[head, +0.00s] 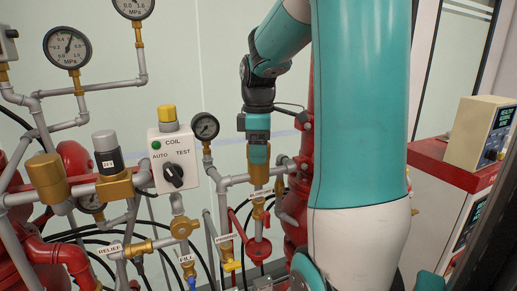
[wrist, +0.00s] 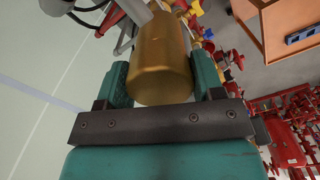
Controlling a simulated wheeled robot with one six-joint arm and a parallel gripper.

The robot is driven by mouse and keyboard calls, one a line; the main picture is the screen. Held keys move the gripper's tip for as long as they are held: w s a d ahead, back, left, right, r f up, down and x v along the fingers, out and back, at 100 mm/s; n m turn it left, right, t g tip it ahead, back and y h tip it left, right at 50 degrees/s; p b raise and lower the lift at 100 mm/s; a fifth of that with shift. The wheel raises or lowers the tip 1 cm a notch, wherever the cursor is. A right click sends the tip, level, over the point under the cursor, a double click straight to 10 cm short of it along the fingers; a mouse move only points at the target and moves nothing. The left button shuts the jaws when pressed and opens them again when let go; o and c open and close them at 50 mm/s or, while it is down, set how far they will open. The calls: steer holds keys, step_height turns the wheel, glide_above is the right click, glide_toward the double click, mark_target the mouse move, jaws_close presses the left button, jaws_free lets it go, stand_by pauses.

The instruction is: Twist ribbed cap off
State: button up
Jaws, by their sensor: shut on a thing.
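A brass cylindrical cap (wrist: 163,60) fills the space between the two teal fingers of my gripper (wrist: 163,78) in the wrist view. The fingers are shut on its sides. Its surface looks fairly smooth, so I cannot make out ribs. In the head view my gripper (head: 258,155) points straight down, and the brass cap (head: 259,174) shows just below it, in line with a vertical brass valve fitting (head: 258,208). The fingers hide part of the cap's top. I cannot tell whether the cap sits tight on its fitting.
A control box (head: 172,158) with a knob, a black-and-grey cap (head: 107,150) and another brass cap (head: 47,178) stand on the pipework to the left. A small gauge (head: 205,127) and a red column (head: 300,180) flank my gripper closely. A red cabinet (head: 455,185) stands at right.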

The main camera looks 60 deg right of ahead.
steer(key=n, duration=0.3)
steer(key=shift+f+p, duration=0.1)
steer(key=shift+p, duration=0.25)
steer(key=shift+n, duration=1.1)
steer(key=shift+r+p, duration=2.45)
steer(key=shift+r, duration=0.15)
